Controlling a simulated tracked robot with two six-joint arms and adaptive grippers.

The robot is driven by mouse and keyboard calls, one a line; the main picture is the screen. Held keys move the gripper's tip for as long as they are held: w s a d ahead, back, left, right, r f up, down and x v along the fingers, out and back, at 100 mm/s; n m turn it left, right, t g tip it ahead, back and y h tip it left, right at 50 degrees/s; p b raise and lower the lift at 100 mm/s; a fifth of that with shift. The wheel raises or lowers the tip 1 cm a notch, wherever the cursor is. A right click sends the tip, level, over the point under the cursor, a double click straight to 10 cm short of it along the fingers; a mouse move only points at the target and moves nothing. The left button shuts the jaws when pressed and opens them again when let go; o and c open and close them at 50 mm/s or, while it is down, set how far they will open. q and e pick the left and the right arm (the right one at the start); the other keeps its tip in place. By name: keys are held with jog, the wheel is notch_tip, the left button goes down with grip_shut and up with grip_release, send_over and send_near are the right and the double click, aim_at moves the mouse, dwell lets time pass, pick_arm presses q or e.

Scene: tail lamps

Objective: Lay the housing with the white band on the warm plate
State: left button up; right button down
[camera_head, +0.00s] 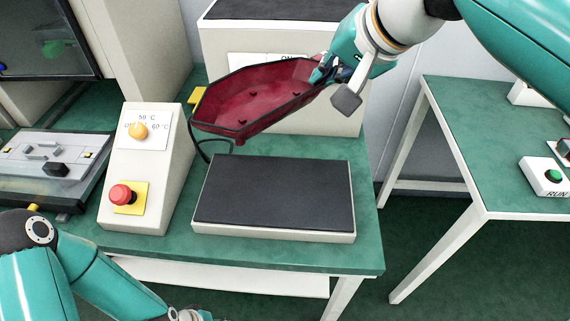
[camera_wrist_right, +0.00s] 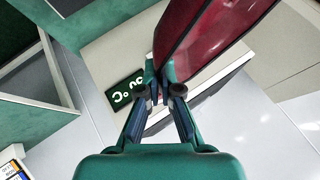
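A dark red, tray-like housing (camera_head: 255,95) with a black rim hangs in the air, hollow side up and tilted; no white band shows on it. My right gripper (camera_head: 326,74) is shut on its right end. In the right wrist view, the fingers (camera_wrist_right: 159,92) close on the edge of the housing (camera_wrist_right: 208,35). A flat plate (camera_head: 275,193) with a black top and pale base lies on the green table, below and in front of the housing, with nothing on it. My left gripper (camera_head: 190,315) is at the bottom edge, mostly cut off.
A sloped control box (camera_head: 140,170) with an orange knob and a red button stands left of the plate. A pale unit (camera_head: 215,45) with a dark top stands behind. A grey fixture (camera_head: 50,165) lies far left. Another green table (camera_head: 490,130) is at right.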

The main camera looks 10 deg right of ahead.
notch_tip(320, 180, down, 19)
jog(key=b, duration=0.5)
jog(key=shift+f, duration=0.2)
jog(key=c, duration=1.3)
grip_release()
jog(key=shift+r, duration=0.1)
